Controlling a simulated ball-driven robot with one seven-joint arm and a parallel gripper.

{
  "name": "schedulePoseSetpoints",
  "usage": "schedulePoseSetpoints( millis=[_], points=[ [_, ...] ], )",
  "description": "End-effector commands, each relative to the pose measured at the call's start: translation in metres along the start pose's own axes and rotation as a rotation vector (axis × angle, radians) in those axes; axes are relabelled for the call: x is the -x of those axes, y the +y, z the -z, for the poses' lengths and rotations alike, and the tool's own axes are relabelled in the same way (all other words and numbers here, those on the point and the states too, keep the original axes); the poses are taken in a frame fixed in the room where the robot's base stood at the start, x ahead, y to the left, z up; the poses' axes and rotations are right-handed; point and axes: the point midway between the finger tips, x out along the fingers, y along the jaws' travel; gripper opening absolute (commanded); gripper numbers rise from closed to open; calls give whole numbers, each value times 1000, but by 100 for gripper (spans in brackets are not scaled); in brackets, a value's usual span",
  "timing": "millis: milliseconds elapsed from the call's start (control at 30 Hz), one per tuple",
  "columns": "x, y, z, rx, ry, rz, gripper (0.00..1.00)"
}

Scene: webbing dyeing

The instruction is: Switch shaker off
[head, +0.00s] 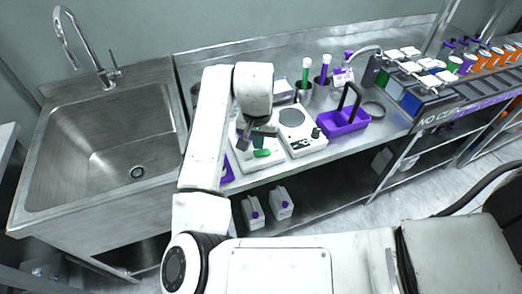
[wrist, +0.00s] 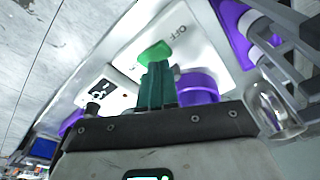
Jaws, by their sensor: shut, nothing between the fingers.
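The shaker (head: 243,163) is a white machine on the steel bench, partly hidden behind my arm in the head view. Its green switch (head: 262,153) is on the front part of its top. In the wrist view the green switch (wrist: 155,51) lies beside the printed word OFF on the white shaker top (wrist: 205,45). My gripper (head: 258,143) is low over the shaker, beside the switch. Its dark green fingers (wrist: 157,68) are together and empty, with the tips at the switch's edge in the wrist view. I cannot tell whether they touch it.
A white plate device (head: 297,130) with a black knob stands close right of the shaker. Further right are a purple tray (head: 343,121) with a black handle and a rack of bottles (head: 425,80). A sink (head: 105,150) is at left. A purple cylinder (wrist: 198,86) is beside the fingers.

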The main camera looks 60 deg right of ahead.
Motion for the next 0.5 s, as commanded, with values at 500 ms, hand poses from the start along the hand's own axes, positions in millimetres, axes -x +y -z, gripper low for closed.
schedulePoseSetpoints(
  millis=[500],
  points=[
    [-5, 0, -1, 0, 0, 0, 0]
  ],
)
